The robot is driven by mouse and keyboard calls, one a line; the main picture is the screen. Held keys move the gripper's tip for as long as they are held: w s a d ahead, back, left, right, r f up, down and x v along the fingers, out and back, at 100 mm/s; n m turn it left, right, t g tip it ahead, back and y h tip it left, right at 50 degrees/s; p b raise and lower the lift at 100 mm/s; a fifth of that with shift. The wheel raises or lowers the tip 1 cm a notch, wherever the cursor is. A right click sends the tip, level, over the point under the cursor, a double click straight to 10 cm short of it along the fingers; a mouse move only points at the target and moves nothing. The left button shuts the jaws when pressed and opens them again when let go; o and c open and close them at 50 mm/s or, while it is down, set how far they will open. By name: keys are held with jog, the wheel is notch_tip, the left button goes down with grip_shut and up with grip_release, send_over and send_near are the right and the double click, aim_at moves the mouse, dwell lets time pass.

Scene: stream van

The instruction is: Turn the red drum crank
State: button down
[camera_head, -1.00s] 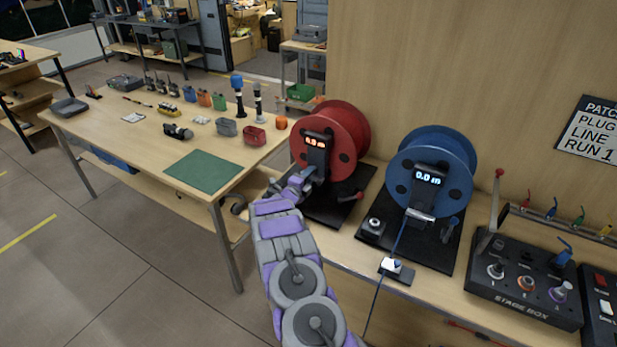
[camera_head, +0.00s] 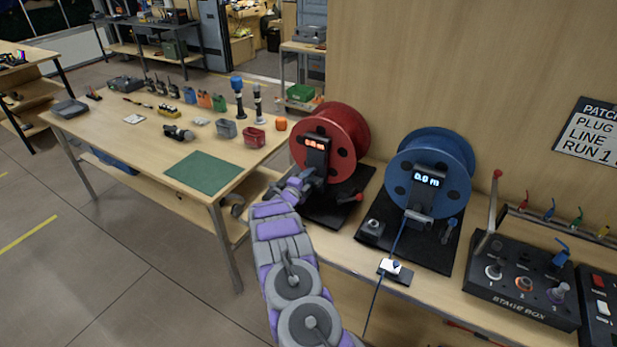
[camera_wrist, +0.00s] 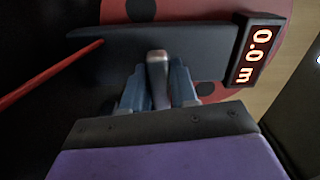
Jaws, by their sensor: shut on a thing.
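The red cable drum (camera_head: 345,135) stands upright on a black base on the bench, with a dark display post (camera_head: 317,155) in front of it. The display, clearer in the wrist view (camera_wrist: 258,55), reads 0.0 m. My gripper (camera_wrist: 157,85) is at the drum's lower front, left of the post in the head view (camera_head: 302,180). Its two blue-grey fingers are shut on a grey rounded grip (camera_wrist: 157,68), likely the drum's crank. The rest of the crank is hidden behind the gripper and a dark bar. A red-tipped lever (camera_head: 357,198) sits at the right of the base.
A blue drum (camera_head: 440,160) on its own black base stands close to the right. The stage box (camera_head: 525,285) with an upright red-knobbed lever is further right. A table with a green mat (camera_head: 203,173) is at left. A wooden wall rises behind the drums.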

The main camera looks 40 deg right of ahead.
jog(key=shift+a+f+n+p, duration=0.1)
jog(key=shift+f+n+p, duration=0.2)
jog(key=shift+n, duration=0.6)
jog(key=shift+n+p, duration=0.4)
jog(key=shift+n, duration=0.6)
jog(key=shift+f+n+p, duration=0.1)
jog(key=shift+n+p, duration=0.3)
jog(key=shift+n, duration=1.4)
jog(key=shift+n, duration=1.9)
jog(key=shift+n+p, duration=0.4)
jog(key=shift+n, duration=1)
jog(key=shift+r, duration=0.2)
